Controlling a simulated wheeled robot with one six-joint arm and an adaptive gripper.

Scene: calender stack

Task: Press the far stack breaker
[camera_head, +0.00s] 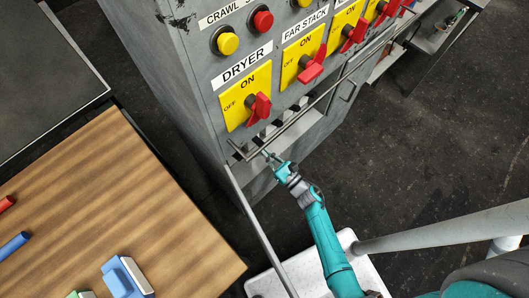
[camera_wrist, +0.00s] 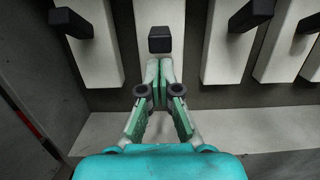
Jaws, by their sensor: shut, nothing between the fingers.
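A row of white breakers with black toggles fills the top of the wrist view. My gripper (camera_wrist: 158,72) is shut and empty, its fingertips in front of the second breaker from the left (camera_wrist: 174,14), just below its black toggle (camera_wrist: 160,40). I cannot tell whether they touch. No breaker label shows in the wrist view. In the head view my gripper (camera_head: 268,156) is at the lower front of the grey cabinet (camera_head: 185,75), by its rail. The FAR STACK label (camera_head: 305,27) is above a yellow switch plate with a red handle (camera_head: 311,70). The breakers below are small and partly hidden.
A metal rail (camera_head: 318,103) runs across the cabinet front near my gripper. The DRYER switch (camera_head: 245,95) is left of FAR STACK. Neighbouring breaker toggles (camera_wrist: 70,22) and (camera_wrist: 250,14) flank my fingers. A wooden table (camera_head: 120,200) stands at left; dark floor is open at right.

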